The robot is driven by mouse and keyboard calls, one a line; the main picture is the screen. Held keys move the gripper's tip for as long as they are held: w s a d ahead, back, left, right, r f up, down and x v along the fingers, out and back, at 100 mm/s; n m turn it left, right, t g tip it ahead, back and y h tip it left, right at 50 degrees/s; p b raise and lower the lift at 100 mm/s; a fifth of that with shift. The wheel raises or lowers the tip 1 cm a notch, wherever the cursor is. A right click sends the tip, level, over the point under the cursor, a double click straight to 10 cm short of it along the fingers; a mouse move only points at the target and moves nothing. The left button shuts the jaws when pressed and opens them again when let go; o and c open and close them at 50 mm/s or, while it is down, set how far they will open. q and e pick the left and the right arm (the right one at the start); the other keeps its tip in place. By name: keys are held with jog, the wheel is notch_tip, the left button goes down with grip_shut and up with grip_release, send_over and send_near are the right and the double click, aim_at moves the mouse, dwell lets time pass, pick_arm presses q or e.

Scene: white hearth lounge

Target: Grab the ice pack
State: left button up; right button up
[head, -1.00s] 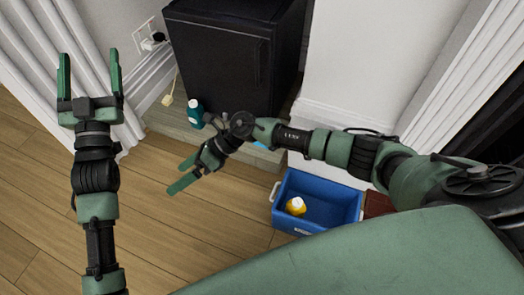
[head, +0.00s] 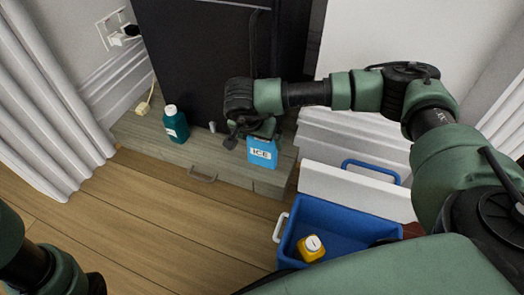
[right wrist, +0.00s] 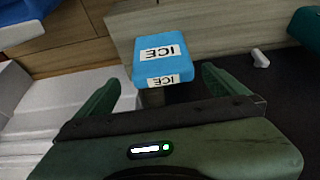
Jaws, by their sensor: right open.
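The ice pack is a blue block with a white ICE label (head: 262,160). It stands upright on the low grey wooden ledge in front of the black cabinet. My right gripper (head: 253,130) is over the top of it in the head view, and its fingers partly hide that top. In the right wrist view the ice pack (right wrist: 160,62) shows just ahead of and between the two open fingers (right wrist: 162,88), with a gap on each side. Only part of my left arm shows at the lower left of the head view; its gripper is out of the frame.
A teal bottle (head: 176,125) stands on the ledge (head: 150,138) left of the ice pack. A blue cooler (head: 335,222) holding a yellow bottle (head: 310,248) stands at the front right, its white lid (head: 350,188) behind it. The black cabinet (head: 195,60) rises behind. Wooden floor is clear at left.

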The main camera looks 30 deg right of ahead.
aim_at(262, 149)
jog(key=b+x, duration=0.3)
jog(key=x, duration=0.2)
jog(key=shift+f, duration=0.35)
jog(key=b+x, duration=0.4)
jog(key=b, duration=0.1)
jog(key=shift+a+f, duration=0.1)
jog(key=shift+f, duration=0.1)
jog(key=shift+w+f+b, duration=0.2)
jog(key=shift+f+b, duration=0.1)
jog(key=shift+r, duration=0.1)
jog(key=c, duration=1.5)
